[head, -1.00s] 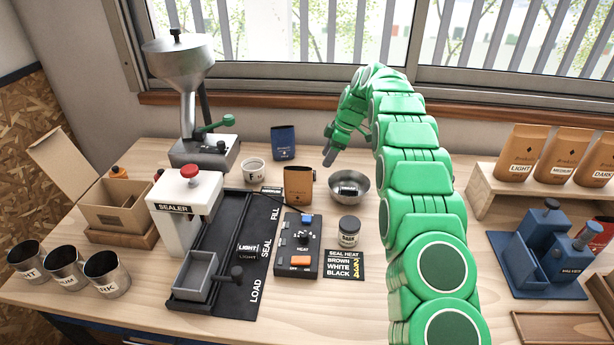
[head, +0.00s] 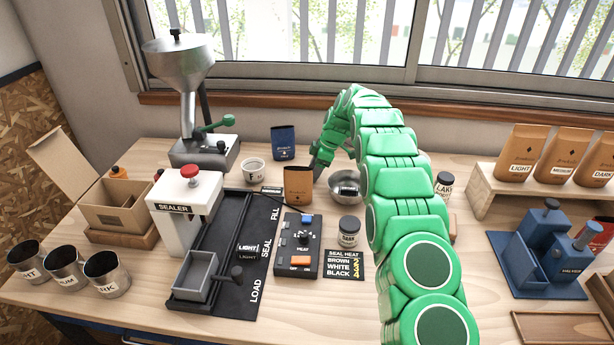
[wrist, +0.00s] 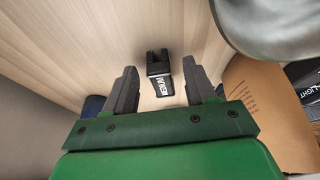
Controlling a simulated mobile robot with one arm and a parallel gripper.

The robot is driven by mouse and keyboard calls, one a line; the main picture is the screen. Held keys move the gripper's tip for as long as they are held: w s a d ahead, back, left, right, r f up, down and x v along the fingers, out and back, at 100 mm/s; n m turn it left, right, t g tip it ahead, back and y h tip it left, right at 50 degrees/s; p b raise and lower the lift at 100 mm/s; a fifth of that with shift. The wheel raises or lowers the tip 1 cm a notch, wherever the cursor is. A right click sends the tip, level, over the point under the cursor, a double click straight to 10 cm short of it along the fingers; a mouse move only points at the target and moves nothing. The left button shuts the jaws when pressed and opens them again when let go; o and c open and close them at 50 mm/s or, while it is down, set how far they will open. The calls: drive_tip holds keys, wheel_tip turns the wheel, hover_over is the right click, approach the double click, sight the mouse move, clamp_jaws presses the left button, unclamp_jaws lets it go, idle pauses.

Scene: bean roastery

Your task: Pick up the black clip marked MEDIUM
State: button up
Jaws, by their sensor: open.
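The black clip marked MEDIUM (wrist: 160,74) lies on the wooden table in the wrist view, its white-lettered face towards my gripper. My gripper (wrist: 158,82) is open and empty. Its two dark fingers stand on either side of the clip in the picture, with clear gaps. I cannot tell how far the clip lies beyond the fingertips. In the head view my gripper (head: 317,168) points down behind the brown pouch (head: 298,187), left of the metal bowl (head: 345,202). I cannot make out the MEDIUM clip there.
In the wrist view the bowl (wrist: 270,25) is at upper right, the brown pouch (wrist: 262,105) at right and a blue pouch (wrist: 93,105) at left. In the head view, the sealer (head: 178,225) and heat control box (head: 296,248) stand nearer the front. A small white cup (head: 254,171) is left.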

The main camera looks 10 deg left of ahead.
drive_tip(key=shift+a+f, duration=0.15)
drive_tip(key=shift+f, duration=0.25)
drive_tip(key=shift+c, duration=0.4)
clamp_jaws()
drive_tip(key=shift+r, duration=0.1)
